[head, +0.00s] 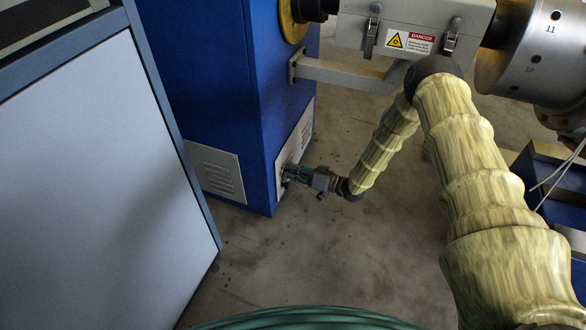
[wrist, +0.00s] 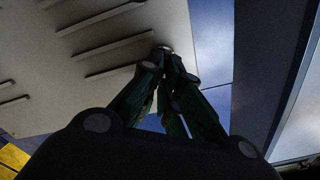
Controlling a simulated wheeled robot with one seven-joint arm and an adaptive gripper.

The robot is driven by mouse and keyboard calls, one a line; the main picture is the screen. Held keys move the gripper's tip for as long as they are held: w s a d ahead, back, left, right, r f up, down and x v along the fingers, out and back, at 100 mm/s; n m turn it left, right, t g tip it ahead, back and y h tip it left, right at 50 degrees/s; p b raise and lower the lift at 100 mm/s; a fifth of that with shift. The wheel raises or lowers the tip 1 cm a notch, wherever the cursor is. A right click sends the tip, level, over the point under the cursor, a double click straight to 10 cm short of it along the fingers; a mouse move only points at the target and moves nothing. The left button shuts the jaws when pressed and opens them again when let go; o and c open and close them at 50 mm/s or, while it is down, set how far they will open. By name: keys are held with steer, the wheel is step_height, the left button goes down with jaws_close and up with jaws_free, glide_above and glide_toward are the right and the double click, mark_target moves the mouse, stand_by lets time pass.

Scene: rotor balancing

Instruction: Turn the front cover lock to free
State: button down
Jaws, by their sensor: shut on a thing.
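A pale louvred cover (head: 298,135) is set in the narrow side of the blue cabinet (head: 262,120). In the wrist view the same pale cover (wrist: 90,60) fills the upper left. A small round lock (wrist: 164,47) sits near the cover's edge. My gripper (head: 287,174) is at the lower part of this cover. In the wrist view its fingers (wrist: 165,55) are closed together on the lock. The fingers hide most of the lock, so its setting cannot be read.
A second louvred panel (head: 213,171) is on the cabinet's other face. A large grey-blue cabinet (head: 100,180) stands at the left. A guard box with a danger label (head: 410,35) and a metal rotor (head: 530,55) are above. A green hose (head: 300,318) lies in front. Floor (head: 290,245) below the gripper is clear.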

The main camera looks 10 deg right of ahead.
steer(key=m+p, duration=0.1)
steer(key=m, duration=0.6)
steer(key=f+m+p, duration=0.1)
steer(key=m, duration=0.3)
steer(key=shift+w+d+p, duration=0.1)
steer(key=shift+p, duration=0.2)
steer(key=shift+m, duration=0.3)
steer(key=c, duration=1.6)
jaws_free()
steer(key=shift+c, duration=0.2)
steer(key=shift+d, duration=0.15)
steer(key=shift+d, duration=0.2)
steer(key=v, duration=1.1)
steer(key=shift+s, duration=0.3)
steer(key=shift+d, duration=0.1)
